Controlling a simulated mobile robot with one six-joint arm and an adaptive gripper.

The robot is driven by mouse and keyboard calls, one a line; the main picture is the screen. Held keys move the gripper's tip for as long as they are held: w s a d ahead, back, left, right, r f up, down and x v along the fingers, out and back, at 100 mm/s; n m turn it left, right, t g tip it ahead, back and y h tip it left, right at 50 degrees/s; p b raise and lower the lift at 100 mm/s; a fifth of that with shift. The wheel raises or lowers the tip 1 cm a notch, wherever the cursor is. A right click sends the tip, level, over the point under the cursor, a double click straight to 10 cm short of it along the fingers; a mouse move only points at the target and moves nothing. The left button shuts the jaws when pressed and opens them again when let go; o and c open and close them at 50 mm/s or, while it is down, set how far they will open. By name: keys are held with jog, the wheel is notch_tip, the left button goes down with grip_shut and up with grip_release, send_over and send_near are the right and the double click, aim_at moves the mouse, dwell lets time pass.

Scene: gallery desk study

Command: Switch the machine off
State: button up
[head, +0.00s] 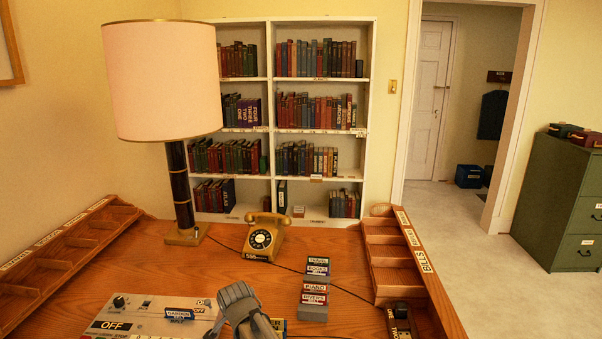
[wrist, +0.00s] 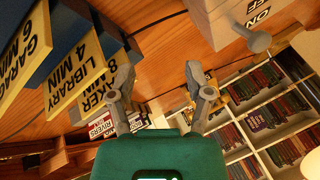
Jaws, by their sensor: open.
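The machine (head: 145,310) is a pale grey panel at the lower left of the desk in the head view. In the wrist view, the machine's pale side (wrist: 222,14) is at the upper right, with ON and OFF lettering and a round-tipped grey lever (wrist: 259,41). I cannot tell the lever's setting. My gripper (wrist: 158,80) is open and empty, apart from the lever. It also shows in the head view (head: 240,300), hiding the machine's right end.
Label cards such as GARAGE (wrist: 25,60) and LIBRARY (wrist: 78,73) stand close to my gripper. A phone (head: 263,236), a lamp (head: 183,200), a card stack (head: 315,290) and wooden trays (head: 390,255) stand on the desk. Bare desk lies left of the phone.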

jog(key=s+d+n+g+p, duration=0.1)
jog(key=s+d, duration=0.3)
jog(key=d, duration=0.8)
jog(key=s+d+r+n+g+h+p, duration=0.1)
jog(key=s+d, duration=0.4)
jog(key=d, duration=0.7)
jog(key=s+d+r+n+g+h+p, duration=0.1)
jog(key=s+d+n+g+p, duration=0.1)
jog(key=d, duration=1)
jog(key=s+n+g, duration=0.1)
jog(key=s+n, duration=0.1)
jog(key=shift+s+r+g+p, duration=0.2)
jog(key=shift+s+g+p, duration=0.15)
jog(key=shift+g+p, duration=0.05)
jog(key=shift+a, duration=0.1)
